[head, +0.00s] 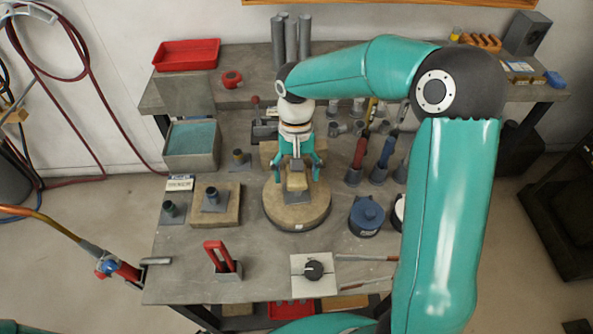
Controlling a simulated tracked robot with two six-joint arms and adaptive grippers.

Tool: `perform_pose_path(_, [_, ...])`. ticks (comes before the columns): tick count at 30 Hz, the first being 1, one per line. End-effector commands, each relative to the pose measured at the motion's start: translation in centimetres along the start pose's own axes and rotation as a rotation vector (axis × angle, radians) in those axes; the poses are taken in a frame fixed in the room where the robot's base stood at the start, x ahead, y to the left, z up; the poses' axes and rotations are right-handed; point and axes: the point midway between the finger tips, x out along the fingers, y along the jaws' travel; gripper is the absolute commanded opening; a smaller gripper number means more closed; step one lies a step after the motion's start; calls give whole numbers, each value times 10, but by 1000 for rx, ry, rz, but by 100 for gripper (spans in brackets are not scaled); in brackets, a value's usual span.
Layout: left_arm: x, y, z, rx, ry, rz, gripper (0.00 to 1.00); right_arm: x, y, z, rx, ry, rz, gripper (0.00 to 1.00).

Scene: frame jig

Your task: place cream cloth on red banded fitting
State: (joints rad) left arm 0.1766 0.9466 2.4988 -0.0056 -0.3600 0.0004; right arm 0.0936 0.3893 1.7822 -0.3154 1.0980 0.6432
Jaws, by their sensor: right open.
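My right gripper (297,177) points down over the round wooden turntable (275,208) in the middle of the bench. The cream piece lies on top of a grey fitting (297,197) that stands on the turntable. The gripper hides part of both, and I cannot make out a red band on this fitting. My left gripper is out of view.
A blue-grey lidded pot (367,214) and upright tools (360,152) stand right. A red-handled tool (216,255) is in front. The left front bench top is mostly clear.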

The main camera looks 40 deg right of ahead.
Motion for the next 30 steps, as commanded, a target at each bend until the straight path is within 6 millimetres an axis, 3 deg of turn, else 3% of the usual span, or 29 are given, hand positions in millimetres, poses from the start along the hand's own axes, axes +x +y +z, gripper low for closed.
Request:
perform_pose_path(8, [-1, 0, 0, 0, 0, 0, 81, -7, 0, 0, 0, 2, 0, 76])
perform_pose_path(24, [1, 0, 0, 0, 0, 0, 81, -104, -1, 0, -1, 3, -2, 76])
perform_pose_path(30, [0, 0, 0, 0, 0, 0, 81, -121, -1, 0, -2, 0, 0, 76])
